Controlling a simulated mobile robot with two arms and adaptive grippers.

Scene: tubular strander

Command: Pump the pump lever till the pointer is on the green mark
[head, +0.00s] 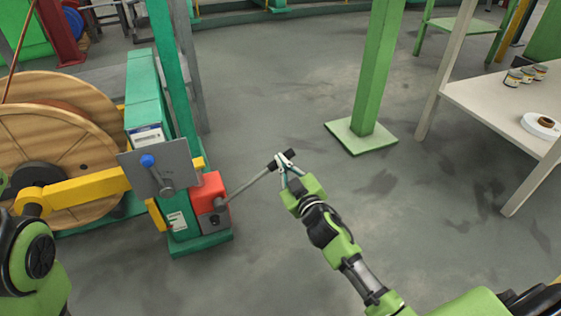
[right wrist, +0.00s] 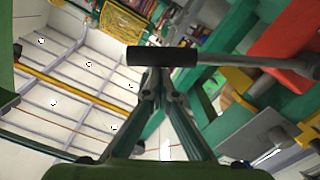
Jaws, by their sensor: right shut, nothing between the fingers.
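The red pump (head: 209,194) sits low on the teal post. Its grey pump lever (head: 247,186) slants up to the right and ends in a black grip (head: 274,164). My right gripper (head: 284,160) is at that grip. In the right wrist view, the fingers of my right gripper (right wrist: 160,74) come together just below the black grip (right wrist: 162,56), with nothing between them. I cannot tell whether they touch it. I cannot make out a pointer or green mark. My left arm shows at the left edge, but its gripper is not in view.
A grey plate (head: 178,163) with a blue knob (head: 147,160) stands above the pump, beside a yellow bar (head: 88,189). Wooden reels (head: 75,150) are at the left. A green column (head: 377,75) and a pale table (head: 500,103) stand right. Floor between is clear.

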